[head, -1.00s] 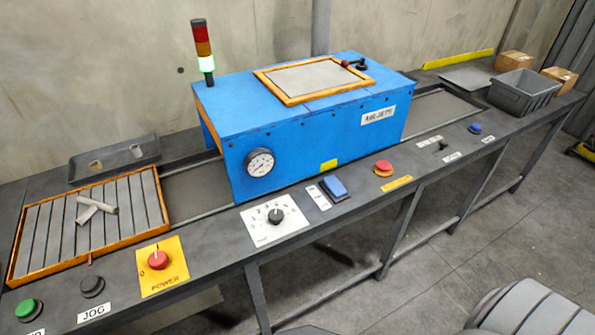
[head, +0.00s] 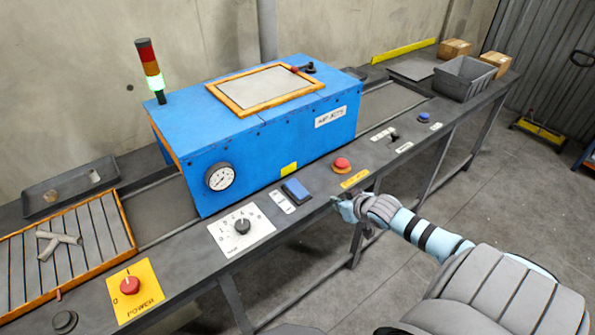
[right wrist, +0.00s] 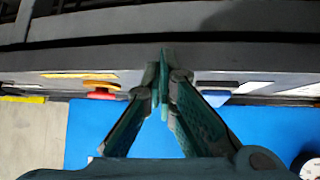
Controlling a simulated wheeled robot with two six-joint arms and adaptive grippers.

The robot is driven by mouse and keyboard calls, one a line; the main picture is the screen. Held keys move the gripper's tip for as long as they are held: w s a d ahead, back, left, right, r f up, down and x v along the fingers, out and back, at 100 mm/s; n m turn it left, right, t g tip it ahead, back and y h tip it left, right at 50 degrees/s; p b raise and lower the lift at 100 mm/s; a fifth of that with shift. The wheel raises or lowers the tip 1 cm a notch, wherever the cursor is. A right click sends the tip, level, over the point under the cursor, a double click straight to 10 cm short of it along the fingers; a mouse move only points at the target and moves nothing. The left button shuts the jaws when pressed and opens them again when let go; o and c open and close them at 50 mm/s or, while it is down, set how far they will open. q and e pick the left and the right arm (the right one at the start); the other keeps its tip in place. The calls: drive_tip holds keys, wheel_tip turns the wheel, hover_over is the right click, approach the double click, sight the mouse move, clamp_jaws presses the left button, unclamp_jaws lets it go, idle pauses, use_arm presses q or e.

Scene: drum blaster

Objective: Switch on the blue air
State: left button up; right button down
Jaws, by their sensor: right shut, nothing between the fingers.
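The blue machine (head: 260,120), labelled AIR JETS, stands over the conveyor. On the front panel below it is a blue rocker switch (head: 296,190), which also shows in the right wrist view (right wrist: 218,97); I cannot tell its position. A small round blue button (head: 423,117) sits farther right. My right gripper (head: 342,206) is shut and empty at the panel's front edge, right of the rocker and below the red button (head: 342,164). In the right wrist view its fingertips (right wrist: 162,60) lie between the rocker and the red button, apart from both. My left gripper is out of view.
A dial (head: 242,226) on a white plate is left of the rocker. A red POWER knob (head: 129,285) is farther left. A black toggle (head: 395,137) is right of the red button. The stack light (head: 150,70) glows green at the bottom. A grey bin (head: 464,77) stands at the far end.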

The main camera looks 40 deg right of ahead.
drive_tip(key=w+a+r+n+y, duration=0.1)
drive_tip(key=w+a+r, duration=0.1)
drive_tip(key=r, duration=0.5)
drive_tip(key=w+a+r+t+y, duration=0.1)
drive_tip(key=a+r, duration=0.3)
drive_tip(key=r, duration=0.3)
drive_tip(key=shift+w+r+n+p, duration=0.25)
drive_tip(key=shift+w+n+p, duration=0.15)
drive_tip(key=shift+p, duration=0.05)
drive_tip(key=b, duration=0.4)
hover_over(296, 186)
drive_tip(key=s, duration=0.1)
wheel_tip(296, 186, down, 6)
drive_tip(key=shift+s+r, duration=0.1)
drive_tip(key=f, duration=0.1)
drive_tip(key=w+f, duration=0.1)
drive_tip(key=shift+a+f, duration=0.1)
drive_tip(key=shift+f, duration=0.25)
drive_tip(key=shift+f+b, duration=0.3)
drive_tip(key=shift+f, duration=0.4)
